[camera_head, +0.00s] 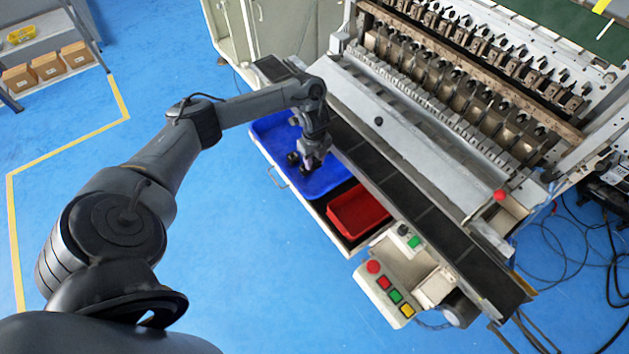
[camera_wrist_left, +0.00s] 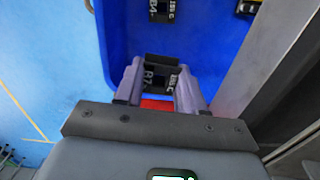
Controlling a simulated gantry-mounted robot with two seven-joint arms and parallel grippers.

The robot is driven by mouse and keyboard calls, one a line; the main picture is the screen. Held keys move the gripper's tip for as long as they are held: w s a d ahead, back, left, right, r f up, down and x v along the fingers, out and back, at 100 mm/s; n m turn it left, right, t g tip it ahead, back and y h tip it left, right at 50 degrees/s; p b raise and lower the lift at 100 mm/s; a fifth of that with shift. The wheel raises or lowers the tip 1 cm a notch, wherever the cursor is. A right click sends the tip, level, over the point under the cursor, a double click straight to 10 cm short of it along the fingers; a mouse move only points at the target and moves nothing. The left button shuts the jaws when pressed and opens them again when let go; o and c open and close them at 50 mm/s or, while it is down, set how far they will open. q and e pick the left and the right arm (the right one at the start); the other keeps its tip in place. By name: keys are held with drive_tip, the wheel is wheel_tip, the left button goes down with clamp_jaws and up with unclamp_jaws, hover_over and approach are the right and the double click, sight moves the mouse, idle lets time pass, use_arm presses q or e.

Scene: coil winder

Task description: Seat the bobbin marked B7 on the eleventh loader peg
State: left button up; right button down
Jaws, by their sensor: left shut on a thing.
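My left gripper (camera_head: 308,168) is over the blue tray (camera_head: 268,128) in the head view. In the left wrist view the gripper (camera_wrist_left: 160,85) is shut on a black bobbin (camera_wrist_left: 160,73) between its pale fingers. The bobbin's pale mark ends in 7; its letter is blurred and could be A or B. Another black bobbin (camera_wrist_left: 163,10), marked B4, lies in the tray at the top of that view. The machine carries long rows of dark peg-like parts (camera_head: 455,78); I cannot tell which is the eleventh loader peg. My right gripper is out of view.
A red bin (camera_head: 358,212) sits beside the blue tray. A dark rail (camera_head: 405,195) and a sloping grey cover (camera_head: 400,125) lie between the tray and the machine's rows. A button box (camera_head: 388,293) stands at the front. The blue floor to the left is open.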

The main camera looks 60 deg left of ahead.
use_arm(q)
hover_over(314, 182)
wheel_tip(314, 182, down, 4)
drive_tip(key=shift+w+f+b, duration=0.1)
drive_tip(key=shift+f+b, duration=0.1)
drive_tip(key=shift+b, duration=0.1)
drive_tip(key=shift+f, duration=2.55)
drive_tip(key=shift+a, duration=0.1)
drive_tip(key=shift+f, duration=0.1)
drive_tip(key=o, duration=1)
drive_tip(key=shift+f+b, duration=0.1)
drive_tip(key=shift+b, duration=0.3)
